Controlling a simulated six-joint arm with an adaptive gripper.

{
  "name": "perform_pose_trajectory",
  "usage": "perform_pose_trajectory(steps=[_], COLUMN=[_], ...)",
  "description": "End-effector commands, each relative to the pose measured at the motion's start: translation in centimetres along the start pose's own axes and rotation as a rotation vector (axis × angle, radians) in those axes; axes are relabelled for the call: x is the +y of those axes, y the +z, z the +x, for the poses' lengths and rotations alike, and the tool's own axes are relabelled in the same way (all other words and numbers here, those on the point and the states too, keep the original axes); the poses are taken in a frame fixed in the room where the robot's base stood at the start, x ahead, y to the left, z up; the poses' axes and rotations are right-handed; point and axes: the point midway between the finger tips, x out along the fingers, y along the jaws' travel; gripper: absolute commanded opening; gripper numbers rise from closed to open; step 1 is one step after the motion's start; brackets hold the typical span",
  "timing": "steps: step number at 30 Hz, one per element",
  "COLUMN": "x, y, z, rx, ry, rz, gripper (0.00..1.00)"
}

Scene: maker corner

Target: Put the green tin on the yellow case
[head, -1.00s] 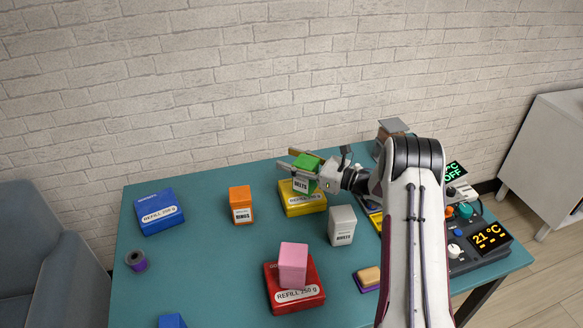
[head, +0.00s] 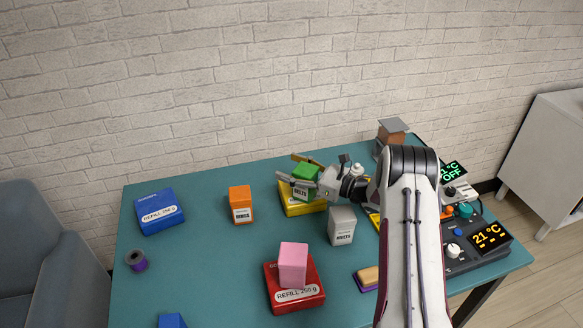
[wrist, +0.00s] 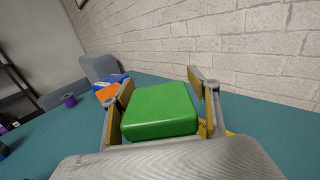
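The green tin (head: 305,173), a box with a white label, sits upright on top of the yellow case (head: 297,209) at the back middle of the table. My gripper (head: 296,167) is around the tin from the right, one finger on its far side and one on its near side. The fingers look spread, with a narrow gap beside the tin. In the wrist view the tin's green top (wrist: 160,110) lies between the two fingers (wrist: 161,78). The near finger hides part of the tin's front, and the tin covers much of the case's top.
A grey tin (head: 342,226) stands close in front, right of the case. An orange tin (head: 241,200) and blue case (head: 158,212) are to the left. A pink block (head: 293,262) sits on a red case (head: 312,300) in front. Devices (head: 480,240) fill the right side.

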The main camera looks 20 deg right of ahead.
Motion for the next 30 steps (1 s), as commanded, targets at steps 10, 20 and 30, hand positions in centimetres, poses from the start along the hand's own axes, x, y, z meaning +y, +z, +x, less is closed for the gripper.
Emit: perform_pose_trajectory(steps=[10,20,30], x=[0.0,-0.1,-0.1], y=[0.1,0.3,0.3], z=[0.0,-2.4,-7.6], rx=[0.000,0.000,0.001], ry=[0.000,-0.002,-0.003], rz=[0.000,0.001,0.001], gripper=[0.60,0.60,0.60])
